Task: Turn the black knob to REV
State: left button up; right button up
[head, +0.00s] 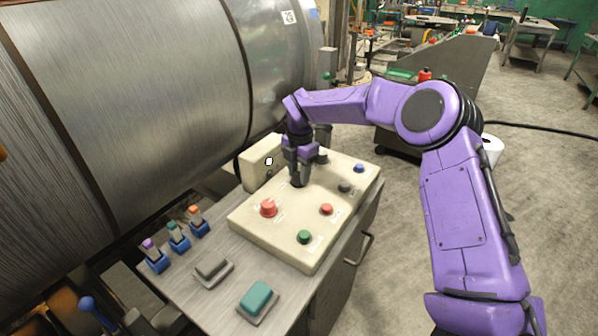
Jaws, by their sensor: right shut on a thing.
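A cream control panel (265,234) sits on top of a grey metal cabinet. My right gripper (298,180) reaches down onto the back part of the panel and is shut on a dark knob (297,183), mostly hidden by the fingers. The knob's pointer and its labels are too small and covered to read. Another dark knob (345,187) stands to the right, and one more dark round part (322,157) shows just behind the gripper. My left gripper is not in view.
Levers (178,236) and two pedal-like switches (258,297) are at the front left. A large metal cylinder (130,90) rises behind.

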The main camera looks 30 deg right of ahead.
jog(key=shift+n, duration=0.4)
jog(key=n, duration=0.3)
jog(key=shift+n+p, duration=0.3)
jog(key=shift+w+n+p, duration=0.1)
jog(key=shift+n+p, duration=0.5)
jog(key=shift+n, duration=1.6)
jog(key=o, duration=1)
jog(key=shift+o, duration=0.2)
jog(key=shift+r, duration=0.1)
jog(key=shift+r, duration=0.35)
notch_tip(320, 180, up, 10)
jog(key=b, duration=0.1)
jog(key=shift+f, duration=0.15)
